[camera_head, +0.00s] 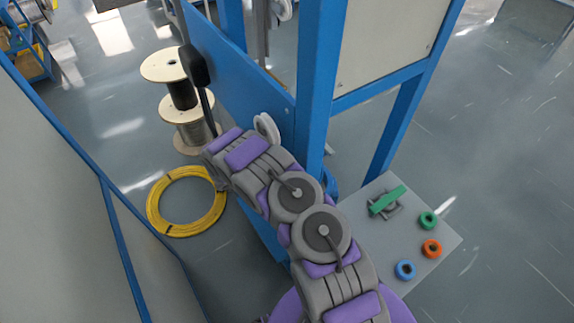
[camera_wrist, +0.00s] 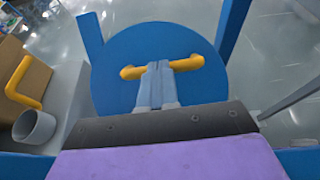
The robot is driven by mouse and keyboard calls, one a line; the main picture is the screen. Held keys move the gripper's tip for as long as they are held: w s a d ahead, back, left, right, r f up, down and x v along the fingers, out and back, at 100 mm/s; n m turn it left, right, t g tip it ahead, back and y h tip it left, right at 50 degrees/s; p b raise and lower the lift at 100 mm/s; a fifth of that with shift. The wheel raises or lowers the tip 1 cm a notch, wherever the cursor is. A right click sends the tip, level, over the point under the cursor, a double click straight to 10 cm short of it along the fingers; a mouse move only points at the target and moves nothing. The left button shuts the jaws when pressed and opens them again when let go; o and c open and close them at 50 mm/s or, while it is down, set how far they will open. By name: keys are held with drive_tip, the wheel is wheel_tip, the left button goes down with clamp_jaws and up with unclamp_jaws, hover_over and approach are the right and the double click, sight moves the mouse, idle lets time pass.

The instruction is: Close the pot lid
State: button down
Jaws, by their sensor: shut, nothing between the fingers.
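A round blue lid (camera_wrist: 130,43) fills the middle of the wrist view, its flat face toward the camera. A yellow bar handle (camera_wrist: 197,63) crosses it. My gripper (camera_wrist: 158,66) is shut with nothing between its fingers. Its grey-blue fingertips lie in front of the handle's middle and hide that part. I cannot tell whether they touch it. The pot under or behind the lid is not clearly visible, so I cannot tell how far the lid stands open. In the head view my arm spans the centre, and neither lid nor fingertips can be made out.
In the wrist view, a grey open cylinder (camera_wrist: 35,127) and a brown block (camera_wrist: 22,85) with a yellow bar are at left. In the head view, a blue frame (camera_head: 318,80) stands beside my arm.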

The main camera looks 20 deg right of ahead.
drive_tip(key=shift+x, duration=1.1)
